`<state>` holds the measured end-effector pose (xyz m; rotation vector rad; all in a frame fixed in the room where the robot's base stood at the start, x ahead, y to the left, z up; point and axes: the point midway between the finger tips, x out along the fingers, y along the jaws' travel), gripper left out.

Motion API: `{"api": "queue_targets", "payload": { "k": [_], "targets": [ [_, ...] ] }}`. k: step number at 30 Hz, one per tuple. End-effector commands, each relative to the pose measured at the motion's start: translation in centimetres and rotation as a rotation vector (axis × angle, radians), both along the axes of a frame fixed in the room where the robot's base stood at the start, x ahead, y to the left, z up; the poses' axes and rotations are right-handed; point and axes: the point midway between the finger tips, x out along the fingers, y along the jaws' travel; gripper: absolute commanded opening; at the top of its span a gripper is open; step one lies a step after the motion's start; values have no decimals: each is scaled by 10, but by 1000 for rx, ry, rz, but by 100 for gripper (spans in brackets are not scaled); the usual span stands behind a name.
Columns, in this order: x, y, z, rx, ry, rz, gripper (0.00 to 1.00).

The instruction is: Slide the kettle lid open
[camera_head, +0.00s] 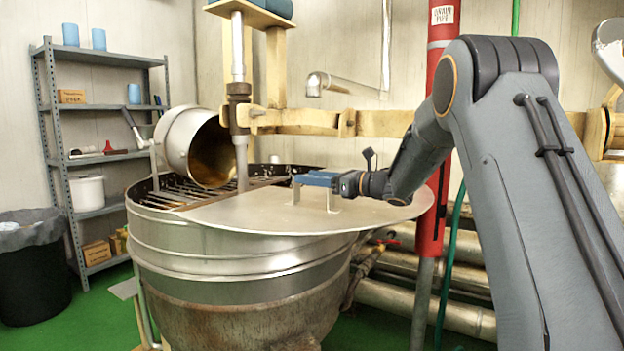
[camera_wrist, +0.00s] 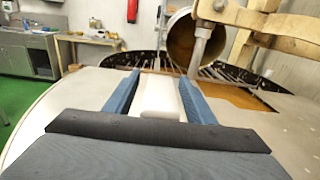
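The kettle (camera_head: 220,262) is a large round steel vessel with a flat grey lid (camera_head: 250,215) on top. The lid lies off to the right, overhanging the kettle's right rim. The left and back part of the opening is uncovered and shows a dark grate (camera_head: 175,192). The handle's far end shows between the fingertips.
A tilted steel drum (camera_head: 190,148) and a vertical shaft (camera_head: 241,130) stand over the kettle's back left. A red pipe (camera_head: 432,190) rises at its right. Shelves (camera_head: 88,105) and a black bin (camera_head: 34,275) stand at left. Green floor is clear at front left.

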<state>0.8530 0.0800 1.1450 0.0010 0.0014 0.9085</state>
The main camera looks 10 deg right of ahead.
Motion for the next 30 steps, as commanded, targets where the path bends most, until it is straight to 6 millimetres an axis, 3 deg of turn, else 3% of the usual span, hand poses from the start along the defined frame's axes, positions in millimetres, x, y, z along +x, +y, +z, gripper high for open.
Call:
{"api": "queue_targets", "payload": {
  "k": [8, 21, 30],
  "targets": [
    [-1, -3, 0, 0, -1, -1, 50],
    [-39, -51, 0, 0, -1, -2, 50],
    [-48, -61, 0, 0, 0, 0, 50]
  ]
}}
